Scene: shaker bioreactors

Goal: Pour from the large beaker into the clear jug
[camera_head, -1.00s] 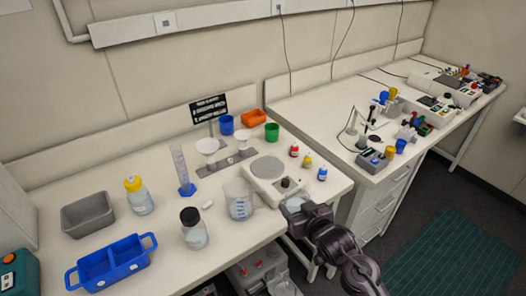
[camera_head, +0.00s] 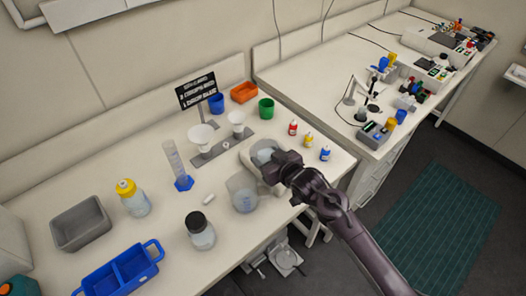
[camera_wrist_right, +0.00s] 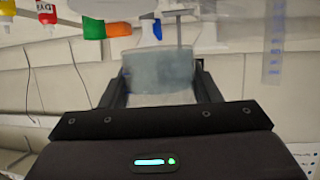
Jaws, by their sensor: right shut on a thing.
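My right gripper (camera_head: 271,160) reaches in from the right and is shut on the large beaker (camera_head: 263,154). In the right wrist view the beaker (camera_wrist_right: 158,68) sits between the two fingers (camera_wrist_right: 160,80), and the scene appears upside down. The held beaker is above the balance, just behind and right of the clear jug (camera_head: 243,193). The jug stands upright on the table, near its front edge, with its spout side partly close to the gripper. Whether the beaker is tilted, I cannot tell clearly. My left gripper is not in view.
The balance (camera_head: 247,150) is largely hidden behind the beaker and arm. A dark-capped bottle (camera_head: 200,232) stands left of the jug, a blue-based cylinder (camera_head: 176,165) behind it. A funnel stand (camera_head: 222,148) is at the back. Small dropper bottles (camera_head: 309,142) stand right.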

